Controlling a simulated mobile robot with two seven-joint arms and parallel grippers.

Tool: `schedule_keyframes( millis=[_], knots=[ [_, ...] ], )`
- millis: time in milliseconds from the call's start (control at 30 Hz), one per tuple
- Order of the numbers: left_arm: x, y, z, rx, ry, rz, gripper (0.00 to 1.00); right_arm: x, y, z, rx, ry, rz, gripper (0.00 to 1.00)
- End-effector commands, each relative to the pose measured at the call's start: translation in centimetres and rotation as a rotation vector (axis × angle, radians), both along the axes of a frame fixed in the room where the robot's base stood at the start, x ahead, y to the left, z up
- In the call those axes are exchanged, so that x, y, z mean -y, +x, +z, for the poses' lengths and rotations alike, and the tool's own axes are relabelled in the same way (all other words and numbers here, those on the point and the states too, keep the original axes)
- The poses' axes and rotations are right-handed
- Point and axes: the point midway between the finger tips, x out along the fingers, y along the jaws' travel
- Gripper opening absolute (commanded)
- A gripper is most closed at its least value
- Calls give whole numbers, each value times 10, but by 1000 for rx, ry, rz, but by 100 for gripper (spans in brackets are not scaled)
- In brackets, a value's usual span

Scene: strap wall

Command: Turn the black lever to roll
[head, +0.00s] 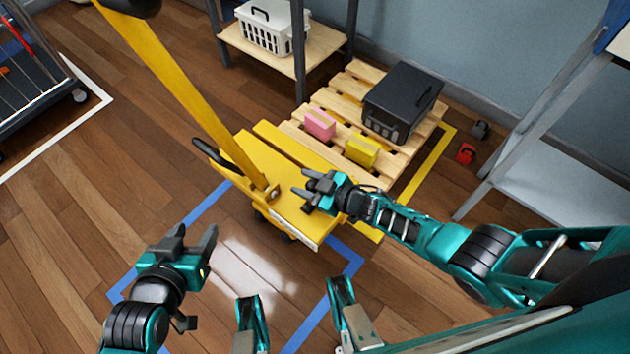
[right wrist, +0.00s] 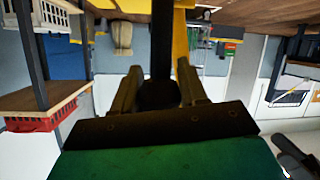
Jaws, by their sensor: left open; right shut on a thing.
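A yellow pallet jack (head: 265,185) with a tall slanted yellow handle stands in the middle of the head view. My right gripper (head: 309,189) is over the jack's yellow body, right of the handle's foot. In the right wrist view its fingers (right wrist: 158,92) are shut on the round dark end of the black lever (right wrist: 162,45), whose bar runs up the picture between them. In the head view the gripper hides most of this lever. Another black bar (head: 211,154) sticks out at the jack's left side. My left gripper (head: 190,243) is open and empty above the floor.
A wooden pallet (head: 347,78) behind the jack bears a black crate (head: 402,98), a pink block (head: 320,124) and a yellow block (head: 361,151). A shelf (head: 268,45) stands behind, a grey rack (head: 535,160) at the right. Floor left of the jack is clear.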

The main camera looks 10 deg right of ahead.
Motion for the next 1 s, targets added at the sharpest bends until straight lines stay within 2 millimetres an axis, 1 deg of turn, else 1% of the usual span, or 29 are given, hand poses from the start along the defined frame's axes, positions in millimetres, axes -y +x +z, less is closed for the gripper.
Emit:
schedule_keyframes(
  millis=[33,100,400,433,667,867,1000],
  knots=[
    [0,0,-5,3,-1,0,55,-7,8,0,5,4,3,0],
    [0,0,-8,2,-1,0,55,-10,12,0,7,7,3,0],
    [0,0,-9,-3,-1,0,55,-11,12,1,6,9,2,0],
    [1,0,-9,-3,-1,0,55,-11,12,1,6,9,2,44],
    [1,0,-8,-3,-2,-1,55,-10,12,0,5,8,1,66],
    [2,0,-8,-3,-6,2,55,-10,11,0,4,6,0,66],
    [2,0,-2,-2,-7,3,55,-5,7,4,4,5,0,66]
  ],
)
